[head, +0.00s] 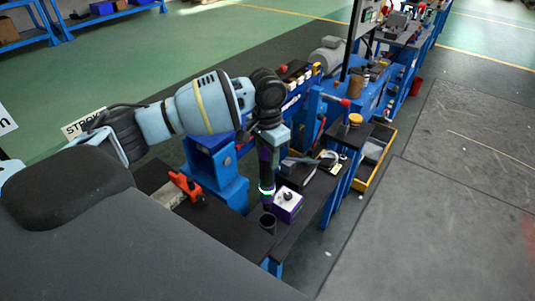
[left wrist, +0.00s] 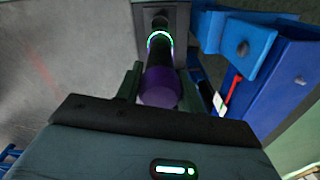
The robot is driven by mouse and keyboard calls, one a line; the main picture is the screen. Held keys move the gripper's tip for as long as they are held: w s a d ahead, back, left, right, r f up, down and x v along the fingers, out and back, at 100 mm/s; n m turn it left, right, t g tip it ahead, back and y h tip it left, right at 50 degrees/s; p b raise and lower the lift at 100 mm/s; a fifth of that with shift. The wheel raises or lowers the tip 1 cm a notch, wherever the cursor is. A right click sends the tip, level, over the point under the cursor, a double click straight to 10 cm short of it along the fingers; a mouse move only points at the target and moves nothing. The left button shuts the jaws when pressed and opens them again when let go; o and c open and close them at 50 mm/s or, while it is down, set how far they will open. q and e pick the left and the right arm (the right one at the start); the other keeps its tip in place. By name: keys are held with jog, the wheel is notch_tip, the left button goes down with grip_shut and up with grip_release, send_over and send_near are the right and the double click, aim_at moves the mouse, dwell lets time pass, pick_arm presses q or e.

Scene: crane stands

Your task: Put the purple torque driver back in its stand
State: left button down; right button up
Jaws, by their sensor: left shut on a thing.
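The purple torque driver (head: 264,160) is held upright by my left gripper (head: 272,138), which is shut on its purple upper part. Below that, the driver has a black body and a glowing green-white ring. Its lower end hangs above the bench, just above and behind a small black cup-like stand (head: 268,222); I cannot tell the exact gap. In the left wrist view the driver's purple end (left wrist: 160,88) sits between the fingers (left wrist: 158,85), with the ring beyond it. A dark round shape past the ring is partly hidden there. My right gripper is not in view.
A purple box with a black knob (head: 287,205) stands close to the right of the driver. A red clamp (head: 186,188) lies to the left, by a blue bracket (head: 213,168). Tools and a yellow tray (head: 376,160) lie farther right. The floor at right is clear.

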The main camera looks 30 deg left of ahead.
aim_at(268, 170)
pick_arm(q)
jog(key=shift+r, duration=0.15)
jog(key=shift+f+b, duration=0.35)
jog(key=shift+f, duration=2.55)
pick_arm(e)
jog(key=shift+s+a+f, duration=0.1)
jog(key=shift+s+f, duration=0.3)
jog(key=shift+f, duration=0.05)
pick_arm(q)
jog(key=shift+f, duration=0.2)
jog(key=shift+f+b, duration=0.75)
jog(key=shift+f, duration=3.7)
jog(key=c, duration=1)
grip_release()
jog(key=shift+o, duration=0.9)
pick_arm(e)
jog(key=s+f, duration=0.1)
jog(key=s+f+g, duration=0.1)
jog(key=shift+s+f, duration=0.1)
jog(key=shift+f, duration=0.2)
pick_arm(q)
jog(key=shift+s+f, duration=0.1)
jog(key=shift+f, duration=0.05)
